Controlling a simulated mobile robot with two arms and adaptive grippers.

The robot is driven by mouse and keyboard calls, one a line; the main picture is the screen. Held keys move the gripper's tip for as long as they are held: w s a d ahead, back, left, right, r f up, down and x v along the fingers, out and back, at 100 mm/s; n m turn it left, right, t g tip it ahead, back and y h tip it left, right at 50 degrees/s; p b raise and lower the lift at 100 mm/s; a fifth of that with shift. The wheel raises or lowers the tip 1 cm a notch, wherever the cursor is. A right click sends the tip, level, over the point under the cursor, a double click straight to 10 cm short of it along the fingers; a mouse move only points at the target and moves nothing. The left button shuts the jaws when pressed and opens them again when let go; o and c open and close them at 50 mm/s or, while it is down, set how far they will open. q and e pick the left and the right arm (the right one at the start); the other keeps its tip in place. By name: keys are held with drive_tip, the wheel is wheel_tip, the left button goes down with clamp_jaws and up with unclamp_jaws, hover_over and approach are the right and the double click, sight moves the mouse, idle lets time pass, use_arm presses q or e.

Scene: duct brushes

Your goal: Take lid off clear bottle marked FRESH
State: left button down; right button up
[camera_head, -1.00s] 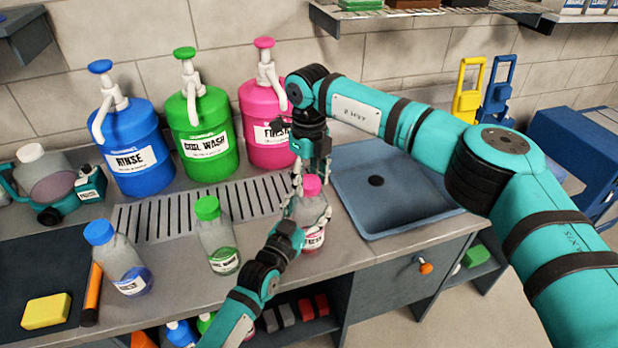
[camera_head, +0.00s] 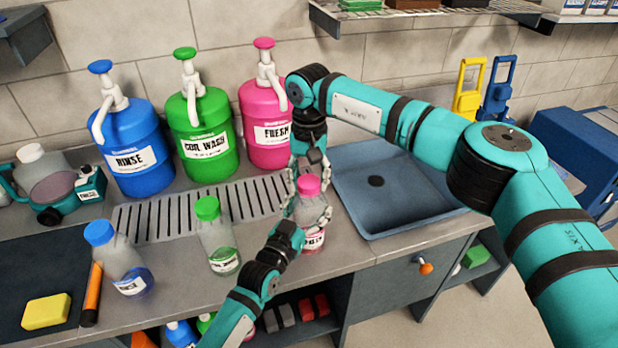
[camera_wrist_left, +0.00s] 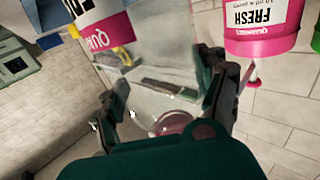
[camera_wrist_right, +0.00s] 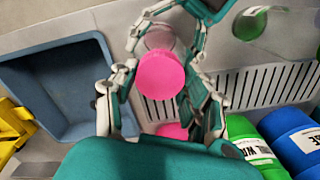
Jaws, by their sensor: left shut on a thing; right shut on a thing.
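The clear bottle (camera_head: 309,213) with pink liquid and a white label stands at the counter's front edge, left of the sink. The label is partly covered, so I cannot read all of it. Its pink lid (camera_head: 308,186) sits at the top of the neck; it also shows in the right wrist view (camera_wrist_right: 160,75). My left gripper (camera_head: 308,228) is shut around the bottle's body from the front. My right gripper (camera_head: 309,184) reaches down from above, shut on the lid with a finger on each side. The left wrist view shows the clear bottle body (camera_wrist_left: 165,105) between the left fingers.
Blue (camera_head: 135,145), green (camera_head: 203,135) and pink (camera_head: 263,115) pump jugs stand behind, the pink one marked FRESH. Green-lidded (camera_head: 215,235) and blue-lidded (camera_head: 118,258) bottles stand to the left. The sink (camera_head: 385,190) is close on the right.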

sight(309, 181)
drive_tip(key=shift+n, duration=0.5)
drive_tip(key=shift+r, duration=0.2)
drive_tip(key=shift+r, duration=0.9)
drive_tip(key=shift+r, duration=0.1)
drive_tip(key=shift+r, duration=1.95)
use_arm(q)
unclamp_jaws()
